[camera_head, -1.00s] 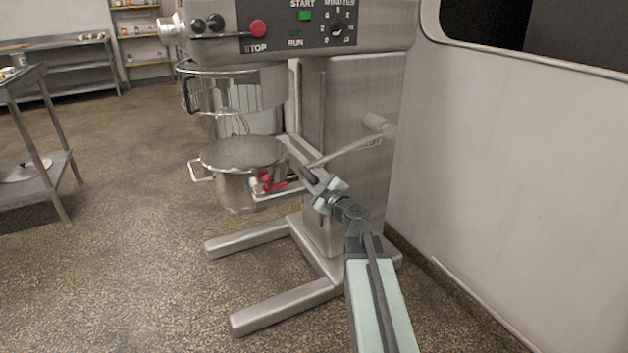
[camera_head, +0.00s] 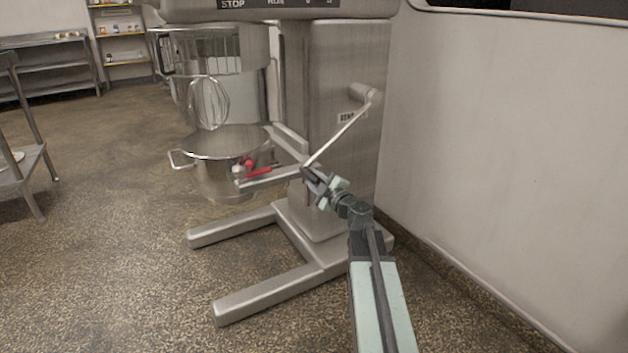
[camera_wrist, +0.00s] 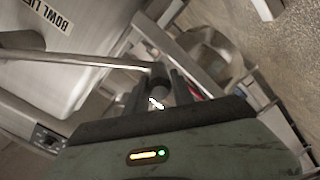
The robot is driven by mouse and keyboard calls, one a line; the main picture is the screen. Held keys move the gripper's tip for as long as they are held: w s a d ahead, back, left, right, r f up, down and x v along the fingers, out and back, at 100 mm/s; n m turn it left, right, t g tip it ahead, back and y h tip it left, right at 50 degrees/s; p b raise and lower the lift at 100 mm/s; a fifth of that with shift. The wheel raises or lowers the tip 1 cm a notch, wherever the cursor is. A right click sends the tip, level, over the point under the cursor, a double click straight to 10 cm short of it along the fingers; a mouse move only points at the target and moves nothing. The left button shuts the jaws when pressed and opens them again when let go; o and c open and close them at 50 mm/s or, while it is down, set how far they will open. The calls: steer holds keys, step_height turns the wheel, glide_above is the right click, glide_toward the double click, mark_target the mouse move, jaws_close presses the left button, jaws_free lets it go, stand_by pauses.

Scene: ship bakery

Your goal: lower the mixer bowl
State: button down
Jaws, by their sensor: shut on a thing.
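The steel mixer bowl (camera_head: 222,177) hangs low in its cradle on the standing mixer (camera_head: 335,130), well below the wire whisk (camera_head: 208,103). The bowl also shows in the wrist view (camera_wrist: 208,50). The bowl lift lever (camera_head: 337,136) slants from its hub (camera_head: 362,93) down and left to my gripper (camera_head: 310,176). In the wrist view my gripper (camera_wrist: 160,85) is shut on the dark knob at the lever's end. Part of a "BOWL LI..." label (camera_wrist: 57,16) shows on the mixer column. Red clamp parts (camera_head: 255,168) sit by the bowl's cradle arm.
The mixer's two floor legs (camera_head: 265,292) reach out toward the left. A white wall (camera_head: 500,130) stands close on the right. A metal rack (camera_head: 22,150) stands at far left, with shelves behind. The floor at left is open.

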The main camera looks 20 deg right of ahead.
steer(key=shift+s+f, duration=0.1)
steer(key=shift+f, duration=0.1)
steer(key=c, duration=1.5)
jaws_free()
steer(key=o, duration=0.4)
steer(key=shift+f, duration=0.25)
steer(key=shift+r, duration=0.1)
